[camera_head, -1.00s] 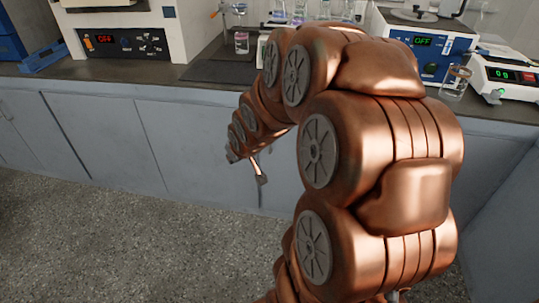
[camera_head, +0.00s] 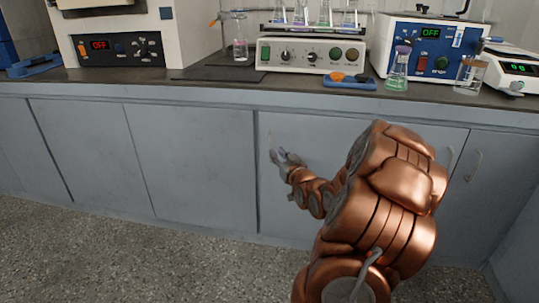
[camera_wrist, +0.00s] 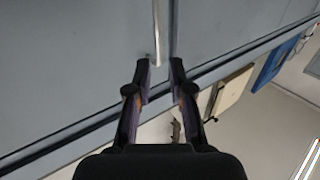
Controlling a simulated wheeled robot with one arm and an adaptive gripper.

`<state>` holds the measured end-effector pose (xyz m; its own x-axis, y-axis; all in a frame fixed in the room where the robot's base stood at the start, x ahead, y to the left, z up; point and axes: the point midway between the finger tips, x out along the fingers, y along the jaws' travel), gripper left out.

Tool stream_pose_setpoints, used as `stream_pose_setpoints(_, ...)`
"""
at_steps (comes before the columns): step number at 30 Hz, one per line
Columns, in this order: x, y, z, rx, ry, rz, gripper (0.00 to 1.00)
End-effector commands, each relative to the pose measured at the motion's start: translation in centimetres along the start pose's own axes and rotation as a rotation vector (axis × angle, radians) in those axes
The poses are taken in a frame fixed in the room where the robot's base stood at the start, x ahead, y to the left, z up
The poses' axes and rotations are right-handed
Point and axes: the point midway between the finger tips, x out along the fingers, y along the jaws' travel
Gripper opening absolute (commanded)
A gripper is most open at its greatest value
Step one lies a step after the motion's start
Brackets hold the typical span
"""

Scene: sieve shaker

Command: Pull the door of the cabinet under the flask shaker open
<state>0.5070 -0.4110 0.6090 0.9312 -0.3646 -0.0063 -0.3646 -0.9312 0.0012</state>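The flask shaker (camera_head: 312,54) stands on the counter in the head view, a beige box with knobs and several flasks on top. Below it is a grey-blue cabinet door (camera_head: 325,135), which looks closed. Its thin upright handle (camera_head: 270,137) is near the door's left edge. My gripper (camera_head: 280,156) is at this handle, by its lower part. In the wrist view my gripper (camera_wrist: 161,68) is open. The handle (camera_wrist: 157,30) runs down to the gap between the fingertips, nearer the left finger. The door seam shows just right of it. I cannot tell whether the fingers touch the handle.
The counter edge (camera_head: 210,90) overhangs above the doors. A blue-fronted device (camera_head: 425,50) and a flask (camera_head: 397,72) stand at the right near the edge. Another door handle (camera_head: 474,165) is farther right. The speckled floor (camera_head: 130,255) at left is clear.

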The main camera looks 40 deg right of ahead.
Motion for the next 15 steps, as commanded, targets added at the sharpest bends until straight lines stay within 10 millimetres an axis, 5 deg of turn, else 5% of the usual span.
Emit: stream_pose_setpoints(15, 5.0, 0.1, 0.2, 0.0, 0.011, 0.001, 0.21)
